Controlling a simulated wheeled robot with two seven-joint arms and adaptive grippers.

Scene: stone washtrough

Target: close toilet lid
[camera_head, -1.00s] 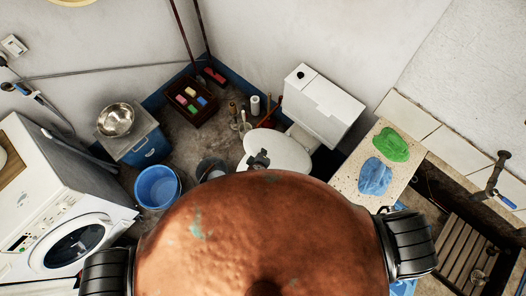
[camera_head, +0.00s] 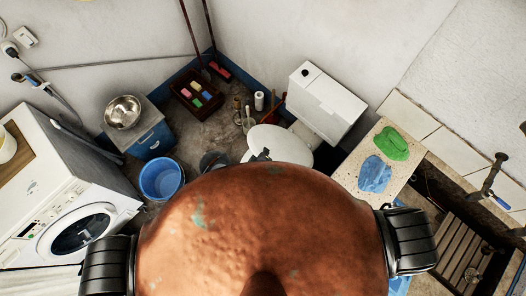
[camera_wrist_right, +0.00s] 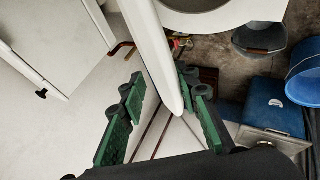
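The white toilet (camera_head: 320,105) stands against the back wall, its tank behind the bowl. In the right wrist view the lid (camera_wrist_right: 153,45) shows nearly edge-on as a raised white slab, beside the bowl with its dark opening (camera_wrist_right: 200,4). My right gripper (camera_wrist_right: 165,115) is open, with green-padded fingers on either side of the lid's rounded end and gaps visible. In the head view a small dark part of a gripper (camera_head: 262,155) shows against the white oval; my copper-coloured body hides the rest. My left gripper is not in view.
A stone counter (camera_head: 345,173) with green and blue cloths is right of the toilet. A blue bucket (camera_head: 162,180), a grey bucket (camera_head: 213,162) and a washing machine (camera_head: 75,232) are to the left. A brush and a paper roll (camera_head: 259,100) stand beside the toilet.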

